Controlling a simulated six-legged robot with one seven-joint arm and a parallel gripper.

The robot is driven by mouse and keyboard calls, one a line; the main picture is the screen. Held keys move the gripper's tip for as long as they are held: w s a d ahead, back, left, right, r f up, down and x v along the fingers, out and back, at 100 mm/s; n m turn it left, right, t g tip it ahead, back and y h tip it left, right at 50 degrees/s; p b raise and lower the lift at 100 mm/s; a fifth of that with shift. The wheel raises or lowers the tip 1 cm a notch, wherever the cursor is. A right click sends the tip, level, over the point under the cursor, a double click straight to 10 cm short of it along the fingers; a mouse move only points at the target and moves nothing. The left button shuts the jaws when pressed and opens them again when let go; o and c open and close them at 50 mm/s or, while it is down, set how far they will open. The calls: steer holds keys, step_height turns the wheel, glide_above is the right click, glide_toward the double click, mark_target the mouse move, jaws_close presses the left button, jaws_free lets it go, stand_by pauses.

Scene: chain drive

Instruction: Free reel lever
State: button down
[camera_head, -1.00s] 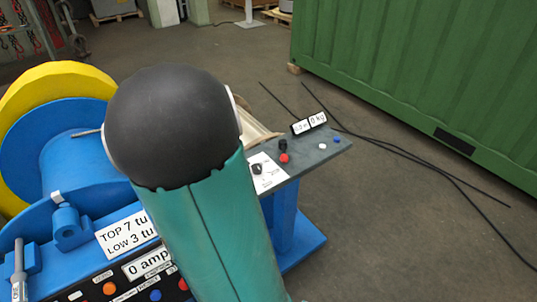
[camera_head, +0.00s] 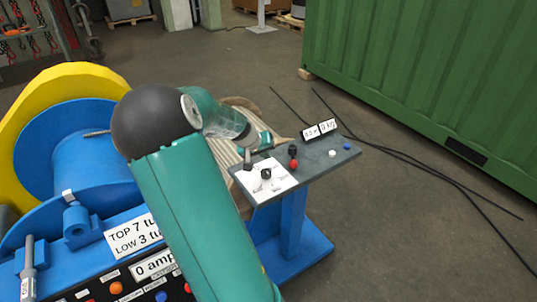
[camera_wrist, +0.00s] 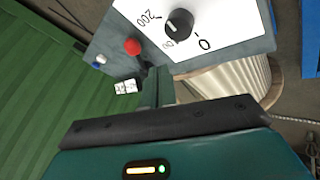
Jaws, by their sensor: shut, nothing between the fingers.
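The console (camera_head: 325,165) is a grey slab on a blue post. It carries a white dial plate with a black rotary knob (camera_head: 266,174), a red knob (camera_head: 293,164) and an upright black knob (camera_head: 292,151) beside it. I cannot tell which of these is the reel lever. The red knob (camera_wrist: 132,46) and the rotary knob (camera_wrist: 178,24) also show in the wrist view. My gripper (camera_wrist: 155,88) is shut and empty, seen narrowly beyond the dark wrist edge. In the head view my wrist is above the console's left back edge; contact is not visible.
A blue winch with a yellow-rimmed drum (camera_head: 75,125) stands at left. A wound pale reel (camera_wrist: 225,82) lies behind the console. A green container (camera_head: 430,75) stands at right.

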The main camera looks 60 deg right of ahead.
steer(key=x, duration=0.7)
steer(key=shift+s, duration=0.1)
steer(key=shift+s+d+f, duration=0.25)
steer(key=shift+s+d, duration=0.4)
steer(key=shift+s, duration=0.05)
steer(key=shift+s+d+f, duration=0.3)
steer(key=shift+s+d, duration=0.35)
steer(key=shift+s, duration=0.15)
